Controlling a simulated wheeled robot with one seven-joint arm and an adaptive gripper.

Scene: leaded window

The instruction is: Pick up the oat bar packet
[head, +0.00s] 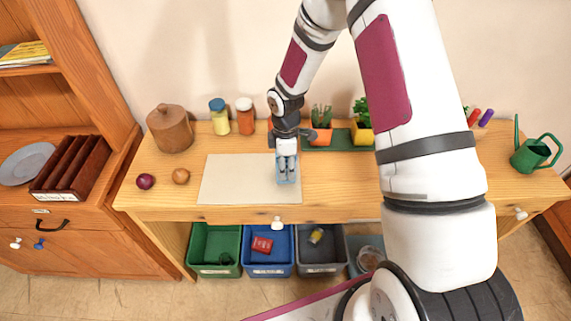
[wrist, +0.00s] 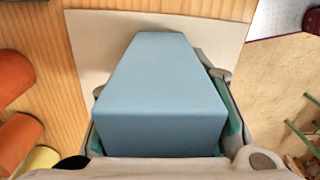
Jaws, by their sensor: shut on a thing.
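A plain light blue block-shaped packet, which fits the oat bar packet (wrist: 158,85), fills the middle of the wrist view, with no label showing. My gripper (head: 287,172) is shut on it, a finger along each side. In the head view the packet (head: 288,180) shows small and partly covered by the fingers, over the right part of a cream mat (head: 235,180) on the wooden table. I cannot tell whether its lower end touches the mat.
A red onion (head: 145,181) and a brown onion (head: 181,176) lie left of the mat. A wooden canister (head: 170,130), jars (head: 244,117) and potted plants (head: 321,128) stand along the back. A green watering can (head: 533,154) is at right. Bins (head: 217,271) stand below the table.

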